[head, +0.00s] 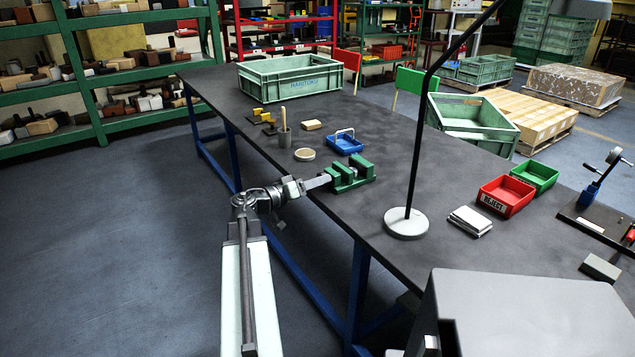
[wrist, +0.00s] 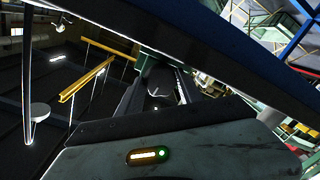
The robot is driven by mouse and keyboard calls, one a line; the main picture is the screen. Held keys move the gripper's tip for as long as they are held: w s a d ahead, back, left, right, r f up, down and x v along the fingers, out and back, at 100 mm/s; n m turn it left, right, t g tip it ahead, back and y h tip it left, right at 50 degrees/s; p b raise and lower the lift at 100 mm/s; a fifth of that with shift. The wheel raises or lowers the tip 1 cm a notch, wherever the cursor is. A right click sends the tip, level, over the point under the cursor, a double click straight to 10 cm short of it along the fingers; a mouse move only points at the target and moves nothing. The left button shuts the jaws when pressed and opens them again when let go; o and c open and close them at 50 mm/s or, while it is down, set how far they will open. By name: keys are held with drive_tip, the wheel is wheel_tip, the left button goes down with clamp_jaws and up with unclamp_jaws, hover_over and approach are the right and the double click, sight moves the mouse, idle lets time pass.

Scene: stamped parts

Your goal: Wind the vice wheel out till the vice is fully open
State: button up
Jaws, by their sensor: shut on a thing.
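The green vice (head: 350,177) sits on the dark bench near its left edge, in the middle of the head view. My gripper (head: 320,181) reaches it from the left and meets its near end. The gripper is shut on the vice wheel, which the fingers hide in the head view. In the wrist view my gripper (wrist: 158,92) shows as dark fingers with a dark rounded shape between them, seen only in part. How far apart the vice jaws stand is too small to tell.
A round tan dish (head: 305,154), a blue tray (head: 344,143) and a dark pot with a handle (head: 284,135) stand behind the vice. A lamp base (head: 406,223) stands to its right. A red bin (head: 505,196) is further right.

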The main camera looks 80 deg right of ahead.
drive_tip(key=shift+n, duration=0.5)
drive_tip(key=o, duration=1.4)
drive_tip(key=shift+w, duration=0.1)
drive_tip(key=shift+c, duration=0.2)
